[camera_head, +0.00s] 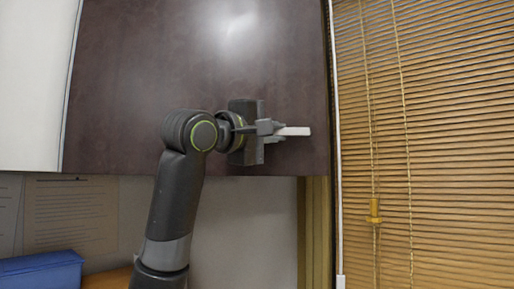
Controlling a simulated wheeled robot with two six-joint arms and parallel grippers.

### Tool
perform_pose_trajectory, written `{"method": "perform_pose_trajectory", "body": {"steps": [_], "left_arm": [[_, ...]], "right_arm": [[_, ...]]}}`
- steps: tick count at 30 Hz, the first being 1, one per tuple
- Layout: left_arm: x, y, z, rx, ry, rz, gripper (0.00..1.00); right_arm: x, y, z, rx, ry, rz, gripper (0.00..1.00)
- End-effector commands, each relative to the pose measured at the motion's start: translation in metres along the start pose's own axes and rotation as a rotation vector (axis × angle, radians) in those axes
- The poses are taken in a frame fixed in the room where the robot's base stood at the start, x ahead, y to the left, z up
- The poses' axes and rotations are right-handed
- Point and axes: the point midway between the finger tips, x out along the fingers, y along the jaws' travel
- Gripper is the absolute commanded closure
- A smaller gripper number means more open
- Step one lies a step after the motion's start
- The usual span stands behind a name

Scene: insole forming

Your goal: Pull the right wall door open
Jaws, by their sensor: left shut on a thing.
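The dark brown wall door (150,110) fills the upper middle of the view. A light-coloured handle (294,131) shows near its lower right corner. My left gripper (272,130) is at this corner, with its fingers shut on the handle. The handle's left part is hidden by the fingers. The door's right edge lies close to the window frame, and I cannot tell whether there is a gap behind it. My right gripper is not in view.
A wooden blind (440,130) with hanging cords covers the window at the right. A blue box (42,270) stands at the lower left, below papers (70,215) on the wall. A white panel (30,80) is left of the door.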

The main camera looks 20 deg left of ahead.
Motion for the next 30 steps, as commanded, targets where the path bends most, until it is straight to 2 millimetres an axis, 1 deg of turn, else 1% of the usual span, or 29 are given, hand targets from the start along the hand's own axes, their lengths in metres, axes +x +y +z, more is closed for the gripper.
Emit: {"method": "perform_pose_trajectory", "body": {"steps": [1,5,6,8,9,13,18,21,24,27,30], "left_arm": [[-0.018,-0.002,0.012,0.004,-0.037,0.017,1.00],[-0.060,0.007,0.040,-0.009,-0.150,0.034,1.00],[-0.074,0.011,0.047,-0.014,-0.183,0.039,1.00],[-0.095,0.015,0.058,-0.022,-0.234,0.046,1.00],[-0.109,0.018,0.064,-0.025,-0.266,0.050,1.00],[-0.154,0.026,0.081,-0.041,-0.369,0.062,1.00],[-0.207,0.036,0.093,-0.061,-0.485,0.075,1.00],[-0.232,0.041,0.098,-0.068,-0.543,0.082,1.00],[-0.253,0.045,0.100,-0.076,-0.589,0.086,1.00],[-0.269,0.048,0.101,-0.080,-0.624,0.091,1.00],[-0.280,0.050,0.101,-0.085,-0.650,0.093,1.00]], "right_arm": [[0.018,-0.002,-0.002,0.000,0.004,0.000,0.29],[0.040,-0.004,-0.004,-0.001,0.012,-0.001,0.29],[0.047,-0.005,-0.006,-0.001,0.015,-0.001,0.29],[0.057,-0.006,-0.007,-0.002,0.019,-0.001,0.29],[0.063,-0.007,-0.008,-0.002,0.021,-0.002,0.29],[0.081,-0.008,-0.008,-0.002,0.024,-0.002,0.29],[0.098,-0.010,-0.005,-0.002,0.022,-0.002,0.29],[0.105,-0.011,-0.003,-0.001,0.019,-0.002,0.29],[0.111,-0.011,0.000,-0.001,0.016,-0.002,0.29],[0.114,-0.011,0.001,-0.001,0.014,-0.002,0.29],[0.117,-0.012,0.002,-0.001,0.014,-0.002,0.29]]}}
